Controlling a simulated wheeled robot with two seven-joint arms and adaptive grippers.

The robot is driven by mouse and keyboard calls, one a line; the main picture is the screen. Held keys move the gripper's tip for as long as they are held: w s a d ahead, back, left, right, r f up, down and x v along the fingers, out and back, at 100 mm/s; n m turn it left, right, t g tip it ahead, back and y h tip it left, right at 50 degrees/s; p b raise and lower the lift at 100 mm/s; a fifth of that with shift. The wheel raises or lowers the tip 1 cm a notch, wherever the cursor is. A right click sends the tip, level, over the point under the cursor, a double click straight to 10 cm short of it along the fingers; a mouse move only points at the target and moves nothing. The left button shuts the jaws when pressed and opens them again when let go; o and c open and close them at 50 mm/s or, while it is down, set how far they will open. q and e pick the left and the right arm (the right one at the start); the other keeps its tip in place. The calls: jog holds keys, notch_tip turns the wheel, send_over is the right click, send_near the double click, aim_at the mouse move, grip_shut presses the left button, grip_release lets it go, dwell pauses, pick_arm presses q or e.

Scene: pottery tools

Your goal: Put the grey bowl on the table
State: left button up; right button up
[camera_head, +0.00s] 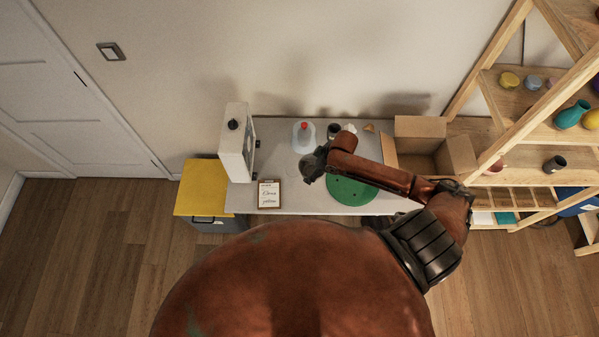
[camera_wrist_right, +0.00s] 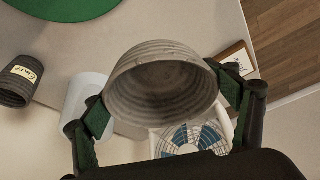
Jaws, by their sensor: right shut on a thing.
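The grey bowl (camera_wrist_right: 160,85) is ribbed and sits between the two fingers of my right gripper in the right wrist view. My right gripper (camera_head: 312,167) is shut on it, one green-padded finger on each side. In the head view the gripper is over the left-middle part of the white table (camera_head: 300,207), and the bowl cannot be told apart from the gripper there. The table also shows in the wrist view (camera_wrist_right: 130,45) beyond the bowl. I cannot tell how far the bowl is above the tabletop. My left gripper is not in view.
A white fan unit (camera_head: 236,148) and a framed sign (camera_head: 269,194) stand left. A red-capped bottle (camera_head: 303,137) and dark cup (camera_head: 334,131) are behind, a green disc (camera_head: 345,193) right, then an open cardboard box (camera_head: 420,127) and wooden shelf (camera_head: 530,130).

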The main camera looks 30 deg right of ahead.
send_over(297, 175)
jog(key=s, duration=0.2)
jog(key=f, duration=0.6)
jog(key=shift+w+d, duration=0.25)
jog(key=shift+d, duration=0.1)
notch_tip(297, 175, down, 3)
jog(key=shift+w+f, duration=0.15)
jog(key=shift+f, duration=0.05)
jog(key=o, duration=1.4)
jog(key=shift+f, duration=0.1)
jog(key=v, duration=1.2)
jog(key=shift+a, duration=0.1)
